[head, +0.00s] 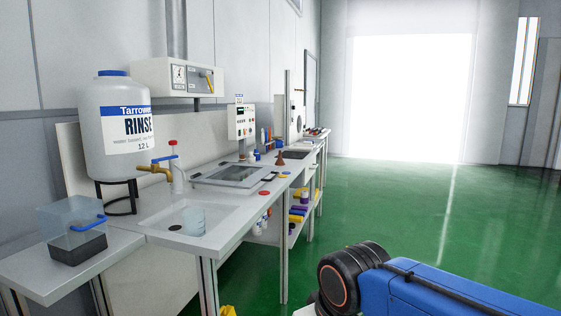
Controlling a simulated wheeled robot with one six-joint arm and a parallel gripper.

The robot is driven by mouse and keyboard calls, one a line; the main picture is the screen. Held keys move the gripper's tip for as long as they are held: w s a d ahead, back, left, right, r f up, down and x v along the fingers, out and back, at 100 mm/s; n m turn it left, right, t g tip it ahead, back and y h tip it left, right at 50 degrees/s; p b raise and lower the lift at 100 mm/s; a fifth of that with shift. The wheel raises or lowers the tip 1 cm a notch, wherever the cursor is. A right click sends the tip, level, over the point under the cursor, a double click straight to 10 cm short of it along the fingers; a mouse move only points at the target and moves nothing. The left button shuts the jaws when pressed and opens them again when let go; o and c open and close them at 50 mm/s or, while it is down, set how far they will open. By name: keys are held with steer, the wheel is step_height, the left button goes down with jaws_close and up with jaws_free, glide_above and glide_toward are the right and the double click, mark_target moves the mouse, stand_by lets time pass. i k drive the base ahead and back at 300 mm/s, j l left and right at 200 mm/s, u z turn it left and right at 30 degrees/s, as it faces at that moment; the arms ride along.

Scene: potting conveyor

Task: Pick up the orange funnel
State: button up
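A small brownish-orange cone shape (280,159), which looks like the orange funnel, stands on the long workbench (238,224) toward its far end, near the bench's sunken dark area. It is small in the head view and its details cannot be made out. My blue arm shows at the lower right, well apart from it. My gripper is not in view.
A white rinse tank (116,150) on a black stand and a clear box (75,228) with a blue handle are at the near left. A beaker (193,221) stands in the shallow basin. Shelves below hold bottles. The green floor (430,215) at right is clear.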

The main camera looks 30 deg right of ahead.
mark_target(279, 161)
steer(key=i+l, duration=0.2)
steer(key=l, duration=0.2)
steer(key=i+l, duration=0.2)
steer(key=l, duration=0.15)
steer(key=i+l+u, duration=0.1)
steer(key=l, duration=0.3)
steer(key=i+l, duration=0.5)
steer(key=l, duration=0.3)
